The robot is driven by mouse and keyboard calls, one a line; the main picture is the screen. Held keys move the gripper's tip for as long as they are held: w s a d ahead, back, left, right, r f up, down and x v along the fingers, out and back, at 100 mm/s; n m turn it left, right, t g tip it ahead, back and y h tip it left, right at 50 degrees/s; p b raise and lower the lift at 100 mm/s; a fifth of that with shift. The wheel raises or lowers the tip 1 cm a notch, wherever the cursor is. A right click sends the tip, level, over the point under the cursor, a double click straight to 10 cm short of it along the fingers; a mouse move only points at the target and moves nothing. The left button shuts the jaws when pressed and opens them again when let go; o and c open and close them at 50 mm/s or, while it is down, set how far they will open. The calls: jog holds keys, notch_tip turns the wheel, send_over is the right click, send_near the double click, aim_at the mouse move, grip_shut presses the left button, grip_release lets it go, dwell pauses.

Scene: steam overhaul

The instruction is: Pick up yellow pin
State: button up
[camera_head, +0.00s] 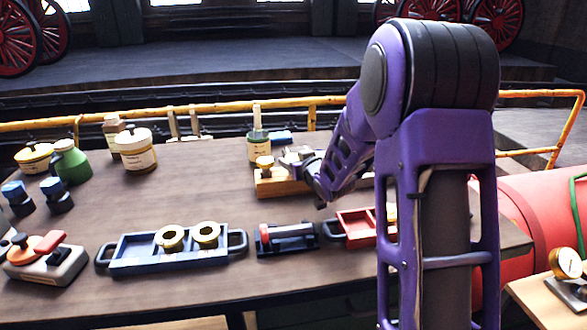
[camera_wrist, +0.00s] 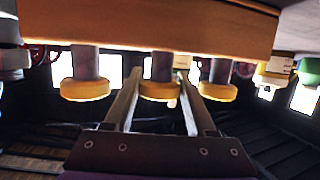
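A wooden block (camera_head: 280,187) stands on the table and holds pins with yellow heads. One yellow pin (camera_head: 264,162) shows at the block's left end in the head view. In the wrist view, which looks upside down, a left pin (camera_wrist: 85,90), a middle pin (camera_wrist: 160,91) and a right pin (camera_wrist: 217,91) stand in the block (camera_wrist: 150,30). My gripper (camera_wrist: 160,78) is open, its fingers on either side of the middle pin's head. I cannot tell whether they touch it. In the head view my gripper (camera_head: 300,157) is over the block, partly hidden by my arm.
A blue tray (camera_head: 150,266) with two brass rings, a dark cradle (camera_head: 286,240) and a red tray (camera_head: 357,228) lie in front of the block. A yellow rail (camera_head: 215,107) runs along the back.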

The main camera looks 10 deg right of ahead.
grip_shut()
jog(key=shift+r, duration=0.1)
